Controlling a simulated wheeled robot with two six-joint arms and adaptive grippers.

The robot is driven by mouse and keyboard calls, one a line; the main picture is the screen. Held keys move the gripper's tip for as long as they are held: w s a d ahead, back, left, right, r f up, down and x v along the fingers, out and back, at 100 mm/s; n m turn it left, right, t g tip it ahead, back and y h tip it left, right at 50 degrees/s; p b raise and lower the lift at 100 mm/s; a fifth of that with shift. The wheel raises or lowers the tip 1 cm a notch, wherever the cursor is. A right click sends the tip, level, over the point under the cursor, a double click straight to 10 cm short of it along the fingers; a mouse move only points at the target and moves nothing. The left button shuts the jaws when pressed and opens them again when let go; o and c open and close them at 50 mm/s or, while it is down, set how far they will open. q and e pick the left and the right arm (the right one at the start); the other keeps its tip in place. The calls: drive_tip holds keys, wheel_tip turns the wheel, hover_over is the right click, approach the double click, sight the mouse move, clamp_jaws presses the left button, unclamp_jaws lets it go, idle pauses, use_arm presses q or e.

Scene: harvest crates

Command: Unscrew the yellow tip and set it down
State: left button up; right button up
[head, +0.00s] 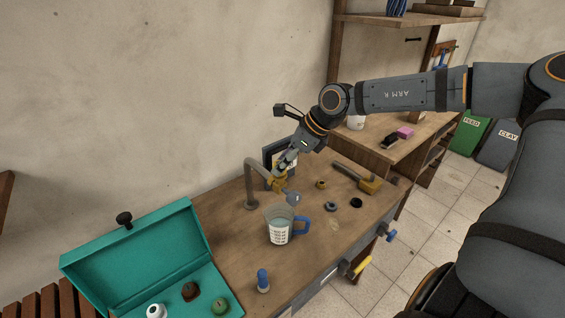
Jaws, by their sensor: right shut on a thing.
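A grey curved spout pipe (251,187) rises from the wooden workbench and bends over toward the right. The yellow tip (278,183) is at the spout's end, above a clear measuring cup. My right gripper (283,170) reaches down from the upper right and is shut on the yellow tip. The fingers partly cover the tip, so I cannot tell whether its thread is still engaged. My left gripper is not in view.
The measuring cup (279,229) with a blue handle stands below the spout. A blue-capped bottle (263,281) and open teal box (135,256) are in front.

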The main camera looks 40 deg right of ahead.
drive_tip(key=n+g+y, duration=0.1)
drive_tip(key=n, duration=0.1)
drive_tip(key=n+g, duration=0.1)
drive_tip(key=n, duration=0.2)
drive_tip(key=shift+w+d+y, duration=0.1)
drive_tip(key=shift+w+y, duration=0.05)
drive_tip(key=shift+y, duration=0.25)
drive_tip(key=o, duration=0.6)
drive_tip(key=shift+o, duration=0.2)
